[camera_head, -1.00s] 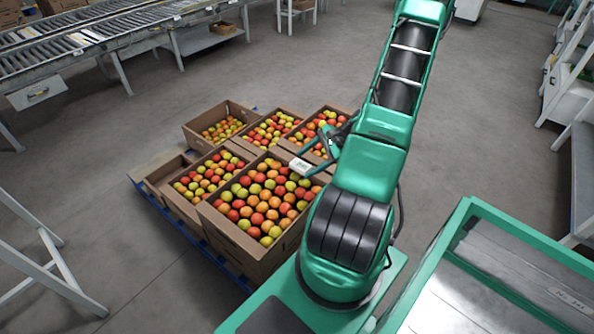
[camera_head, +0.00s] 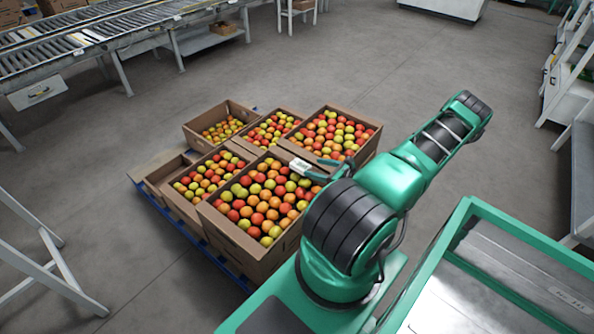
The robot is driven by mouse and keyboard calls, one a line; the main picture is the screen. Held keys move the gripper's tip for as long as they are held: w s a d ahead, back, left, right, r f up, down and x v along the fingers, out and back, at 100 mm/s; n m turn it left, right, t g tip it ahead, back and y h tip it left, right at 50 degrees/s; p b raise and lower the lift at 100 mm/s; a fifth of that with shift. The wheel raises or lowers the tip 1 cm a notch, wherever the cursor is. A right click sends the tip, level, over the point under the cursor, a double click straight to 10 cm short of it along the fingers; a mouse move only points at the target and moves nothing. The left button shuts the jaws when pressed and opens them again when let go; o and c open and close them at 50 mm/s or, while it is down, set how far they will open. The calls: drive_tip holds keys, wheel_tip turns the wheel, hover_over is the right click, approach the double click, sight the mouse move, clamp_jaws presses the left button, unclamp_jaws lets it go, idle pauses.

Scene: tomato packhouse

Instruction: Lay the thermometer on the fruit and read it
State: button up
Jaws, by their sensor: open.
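The thermometer (camera_head: 300,166) is a small white block with a dark display, at the back right corner of the nearest fruit box (camera_head: 232,236). Its display is too small to read. I cannot tell whether it rests on the fruit (camera_head: 262,207) or on the box edge. My gripper (camera_head: 315,170) is open just right of the thermometer, its two teal fingers pointing left towards it. My arm partly hides the gripper's rear. I cannot tell whether a finger touches the thermometer.
Several other cardboard boxes of red, orange and yellow fruit, including one at the back right (camera_head: 368,148), share a blue pallet (camera_head: 193,238). A roller conveyor (camera_head: 110,38) runs at the back left. A white stand (camera_head: 45,262) is at left. Grey floor lies open behind the boxes.

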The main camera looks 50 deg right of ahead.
sight(305, 167)
drive_tip(key=x, duration=0.3)
drive_tip(key=shift+w+f, duration=0.1)
drive_tip(key=shift+w, duration=0.15)
drive_tip(key=shift+a+x, duration=0.2)
drive_tip(key=shift+x, duration=1.1)
drive_tip(key=shift+a+x, duration=0.2)
drive_tip(key=shift+x, duration=1.15)
drive_tip(key=shift+s+f, duration=0.1)
drive_tip(key=shift+f, duration=0.05)
drive_tip(key=c, duration=1.3)
wheel_tip(305, 167, up, 5)
drive_tip(key=shift+f, duration=0.25)
drive_tip(key=s+a+r, duration=0.3)
drive_tip(key=a+r, duration=0.3)
drive_tip(key=a, duration=0.5)
drive_tip(key=shift+s+r, duration=0.25)
drive_tip(key=shift+r, duration=0.05)
